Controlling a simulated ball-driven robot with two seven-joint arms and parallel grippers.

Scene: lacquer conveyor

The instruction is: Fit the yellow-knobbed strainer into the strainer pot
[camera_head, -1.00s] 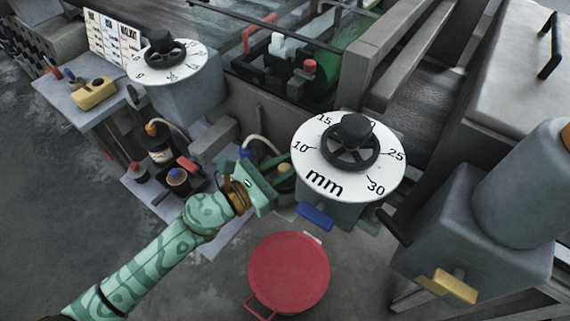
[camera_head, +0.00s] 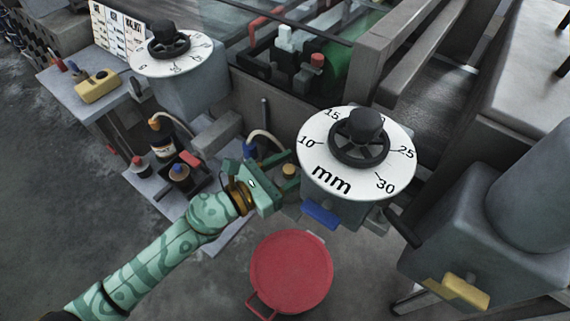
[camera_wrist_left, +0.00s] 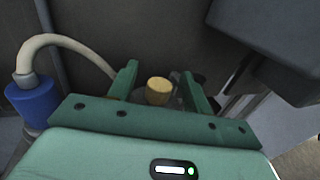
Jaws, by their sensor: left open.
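The yellow knob of the strainer (camera_head: 289,171) shows just past my left gripper (camera_head: 279,180), beside the large dial housing. In the left wrist view the round yellow knob (camera_wrist_left: 158,90) lies between the two green fingers of my left gripper (camera_wrist_left: 160,75). The fingers are open, with a gap on each side of the knob. Most of the strainer's body below the knob is hidden by the gripper. I cannot make out the strainer pot for certain. My right gripper is not in view.
A pale hose with a blue end (camera_wrist_left: 32,98) stands close left of the gripper. The "mm" dial (camera_head: 323,179) and its blue tab (camera_head: 320,214) are close on the right. A red round stool (camera_head: 291,272) stands in front.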

